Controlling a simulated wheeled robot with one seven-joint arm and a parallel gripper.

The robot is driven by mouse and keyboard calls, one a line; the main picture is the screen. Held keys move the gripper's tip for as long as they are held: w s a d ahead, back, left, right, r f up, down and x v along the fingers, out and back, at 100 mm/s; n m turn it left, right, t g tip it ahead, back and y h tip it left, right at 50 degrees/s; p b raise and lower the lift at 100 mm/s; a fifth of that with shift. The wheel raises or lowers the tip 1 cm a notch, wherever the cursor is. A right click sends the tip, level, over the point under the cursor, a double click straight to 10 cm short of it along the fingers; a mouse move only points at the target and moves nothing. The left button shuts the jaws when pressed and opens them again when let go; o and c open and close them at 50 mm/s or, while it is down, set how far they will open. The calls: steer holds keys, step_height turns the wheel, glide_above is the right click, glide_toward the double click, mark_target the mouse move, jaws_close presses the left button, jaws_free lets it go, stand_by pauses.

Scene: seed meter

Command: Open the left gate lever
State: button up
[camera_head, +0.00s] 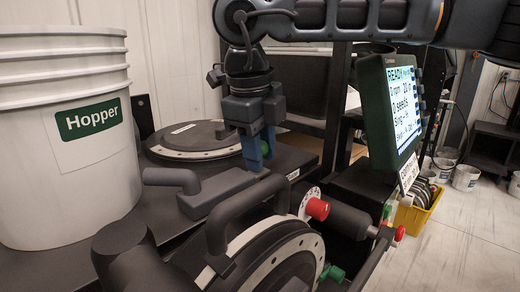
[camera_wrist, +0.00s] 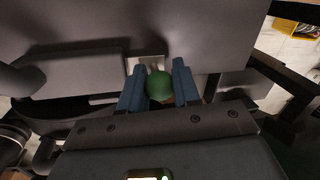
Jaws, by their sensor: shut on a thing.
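My gripper (camera_head: 260,150) points down at the machine, in the middle of the head view. Its blue fingers are shut on a green knob (camera_head: 266,148), which takes up the gap between them. The wrist view shows the round green knob (camera_wrist: 159,86) between the two fingers, with a pale metal plate (camera_wrist: 146,62) just beyond it. This knob appears to belong to the left gate lever; the lever's shaft is mostly hidden by the fingers. Another green knob (camera_head: 334,272) shows low beside the near round housing (camera_head: 275,262), away from my gripper.
A white bucket labelled Hopper (camera_head: 65,170) stands at the left. A display reading READY (camera_head: 392,110) stands to the right. A dark handle (camera_head: 235,215) and a red knob (camera_head: 318,209) lie in front of my gripper. A yellow bin (camera_head: 420,212) is on the floor.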

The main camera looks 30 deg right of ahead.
jaws_close()
steer(key=d+b, duration=0.1)
steer(key=d, duration=0.1)
steer(key=w+d, duration=0.1)
steer(key=d, duration=0.1)
steer(key=shift+w+b, duration=0.15)
steer(key=shift+b, duration=0.2)
steer(key=shift+a, duration=0.15)
steer(key=o, duration=0.7)
jaws_free()
steer(key=shift+o, duration=0.2)
step_height(320, 180, up, 8)
steer(key=a+b, duration=0.1)
steer(key=shift+s, duration=0.4)
steer(key=shift+a+f, duration=0.15)
